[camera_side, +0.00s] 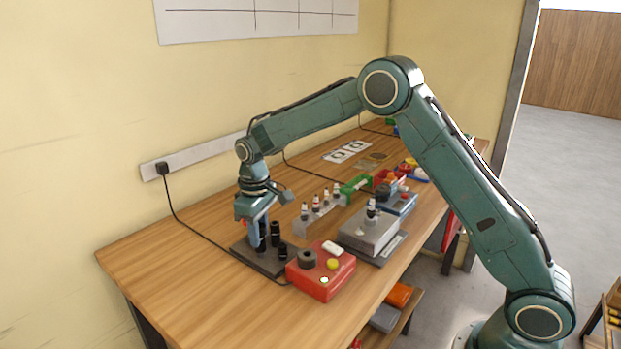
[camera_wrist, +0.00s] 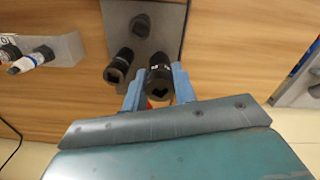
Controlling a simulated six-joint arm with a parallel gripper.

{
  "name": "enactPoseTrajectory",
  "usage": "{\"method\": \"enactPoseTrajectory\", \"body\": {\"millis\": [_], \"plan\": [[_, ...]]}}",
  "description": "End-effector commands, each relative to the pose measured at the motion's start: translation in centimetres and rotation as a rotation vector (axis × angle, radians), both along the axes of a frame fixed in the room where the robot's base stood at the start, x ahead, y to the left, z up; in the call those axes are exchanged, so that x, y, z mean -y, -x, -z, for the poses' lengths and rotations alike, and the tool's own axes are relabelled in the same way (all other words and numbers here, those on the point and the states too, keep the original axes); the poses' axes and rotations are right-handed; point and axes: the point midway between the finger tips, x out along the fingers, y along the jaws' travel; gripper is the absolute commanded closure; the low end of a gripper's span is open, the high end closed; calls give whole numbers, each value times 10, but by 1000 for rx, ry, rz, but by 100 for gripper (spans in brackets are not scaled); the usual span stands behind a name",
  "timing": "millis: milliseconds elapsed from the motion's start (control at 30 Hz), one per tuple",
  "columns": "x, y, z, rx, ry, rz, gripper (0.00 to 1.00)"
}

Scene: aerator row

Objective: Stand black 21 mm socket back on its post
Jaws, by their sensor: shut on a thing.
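A black socket (camera_wrist: 159,84) is between the two blue fingers of my gripper (camera_wrist: 158,90) in the wrist view, its open end toward the camera. My gripper is shut on it. In the side view my gripper (camera_side: 262,222) is low over the dark base plate (camera_side: 240,246), pointing down. A second black socket (camera_wrist: 120,66) stands close to the left of the held one. A shorter dark piece (camera_wrist: 140,27) is farther up the plate (camera_wrist: 170,22). Size marks are too small to read. The held socket's lower end is hidden, so I cannot tell whether it touches a post.
A red box (camera_side: 334,282) with a black knob and buttons stands just right of the plate. A grey rack (camera_side: 308,226) with several small bottles is behind it, and a grey box (camera_side: 368,236) is farther right. A black cable runs along the table's left, where wood (camera_side: 160,262) is clear.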

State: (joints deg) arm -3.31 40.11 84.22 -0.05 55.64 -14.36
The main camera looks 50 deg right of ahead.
Motion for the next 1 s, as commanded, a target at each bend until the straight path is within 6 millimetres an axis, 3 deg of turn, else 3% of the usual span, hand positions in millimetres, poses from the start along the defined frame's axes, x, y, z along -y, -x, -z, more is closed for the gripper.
{"method": "enactPoseTrajectory", "body": {"millis": [1000], "plan": [[0,0,19,0,0,0,95]]}}
